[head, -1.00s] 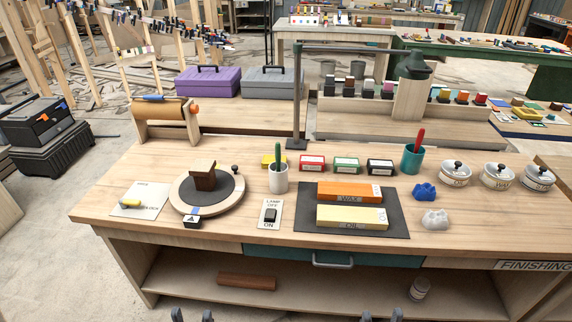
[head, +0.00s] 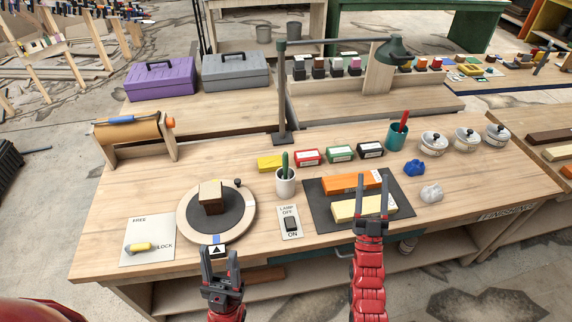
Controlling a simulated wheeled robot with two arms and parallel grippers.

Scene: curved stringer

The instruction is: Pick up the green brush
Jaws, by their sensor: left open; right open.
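The green brush (head: 285,161) stands upright in a white cup (head: 286,181), between the round turntable and the dark mat. Only its green handle shows above the rim; the rest is hidden in the cup. My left gripper (head: 221,262) is open and empty at the table's front edge, below the turntable and to the lower left of the cup. My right gripper (head: 372,203) is open and empty in front of the yellow block on the mat, to the right of the cup.
A turntable (head: 246,212) with a brown block is left of the cup. A lamp switch plate (head: 290,223) lies in front of it. Behind stand a lamp post (head: 282,95) and small boxes (head: 308,157). A teal cup (head: 397,138) holds a red-handled tool.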

